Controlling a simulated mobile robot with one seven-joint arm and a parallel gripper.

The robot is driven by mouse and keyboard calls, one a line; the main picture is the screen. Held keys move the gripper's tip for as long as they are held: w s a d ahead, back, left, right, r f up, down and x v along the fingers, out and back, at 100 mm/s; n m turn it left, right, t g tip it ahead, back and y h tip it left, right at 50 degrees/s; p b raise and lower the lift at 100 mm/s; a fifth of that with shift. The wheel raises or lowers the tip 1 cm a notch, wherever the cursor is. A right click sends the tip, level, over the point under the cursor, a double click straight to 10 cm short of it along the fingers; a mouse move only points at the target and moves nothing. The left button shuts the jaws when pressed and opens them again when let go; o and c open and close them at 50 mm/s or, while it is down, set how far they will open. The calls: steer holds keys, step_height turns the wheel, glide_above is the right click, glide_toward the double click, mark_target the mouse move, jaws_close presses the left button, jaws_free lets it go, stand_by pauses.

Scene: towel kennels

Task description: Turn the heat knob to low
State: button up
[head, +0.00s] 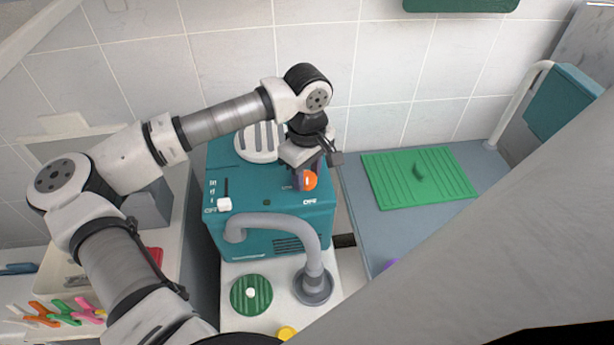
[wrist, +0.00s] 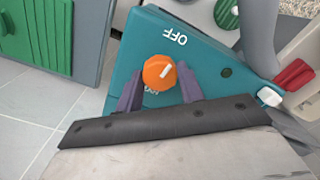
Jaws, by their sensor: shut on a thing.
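The heat knob is an orange round knob (head: 310,181) on the right part of the top of a teal dryer box (head: 268,188). In the wrist view the knob (wrist: 159,72) shows a white pointer line, with "OFF" on one side and a partly hidden label on the side towards my gripper. My gripper (head: 308,172) is over the box, and in the wrist view its two dark fingers (wrist: 159,88) stand on either side of the knob, shut on it. Which setting the pointer is at I cannot tell for sure.
A white slider knob (head: 224,204) sits at the box's left by another "OFF". A grey curved hose (head: 280,222) arches in front. A green ribbed mat (head: 418,178) lies on the grey table to the right. Colourful clips (head: 62,313) lie at the lower left.

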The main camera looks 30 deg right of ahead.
mark_target(307, 177)
steer(key=m+b, duration=0.1)
steer(key=b, duration=0.1)
steer(key=m+b, duration=0.2)
steer(key=shift+f, duration=0.3)
steer(key=m+b, duration=0.3)
steer(key=m, duration=0.2)
steer(key=shift+r+b, duration=0.15)
steer(key=shift+b, duration=0.15)
steer(key=m+b, duration=0.2)
steer(key=m, duration=0.2)
steer(key=shift+r+m+b, duration=0.15)
steer(key=shift+m+b, duration=0.35)
steer(key=shift+m, duration=1.7)
steer(key=o, duration=1)
steer(key=shift+r, duration=0.1)
step_height(307, 177, up, 14)
